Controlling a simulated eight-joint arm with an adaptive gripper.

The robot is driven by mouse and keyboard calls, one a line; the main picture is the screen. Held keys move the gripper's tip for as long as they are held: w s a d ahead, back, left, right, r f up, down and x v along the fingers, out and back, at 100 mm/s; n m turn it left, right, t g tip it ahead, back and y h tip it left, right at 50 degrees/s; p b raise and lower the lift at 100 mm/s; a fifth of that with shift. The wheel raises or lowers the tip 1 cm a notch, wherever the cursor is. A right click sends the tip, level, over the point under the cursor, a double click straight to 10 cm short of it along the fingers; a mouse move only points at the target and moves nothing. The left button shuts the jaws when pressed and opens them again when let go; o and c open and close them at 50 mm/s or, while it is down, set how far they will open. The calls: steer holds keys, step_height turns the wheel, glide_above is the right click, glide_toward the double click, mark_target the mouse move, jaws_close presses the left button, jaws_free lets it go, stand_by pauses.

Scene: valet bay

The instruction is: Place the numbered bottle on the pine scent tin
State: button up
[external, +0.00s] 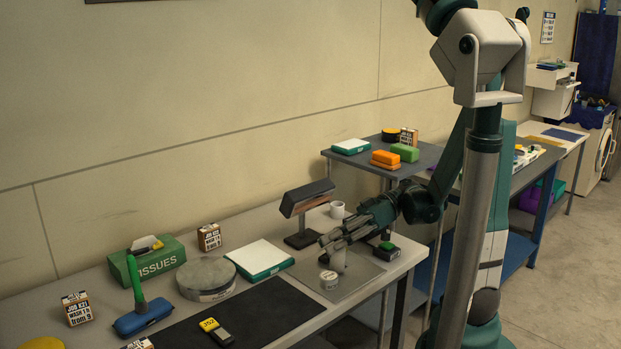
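My gripper (335,238) is over the right part of the near bench, pointing down and to the left. A larger grey round tin (206,277) with a side label sits further left. I cannot read which one is pine scent.
A dark lamp-like stand (306,205) rises close behind my gripper, with a white mug (337,210) beside it. The black mat (270,308) has free room.

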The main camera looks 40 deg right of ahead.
steer(key=p+v, duration=0.1)
steer(key=v, duration=0.6)
stand_by(0.3)
steer(key=shift+d, duration=0.15)
steer(key=shift+o, duration=0.3)
steer(key=o, duration=0.4)
steer(key=shift+r, duration=0.1)
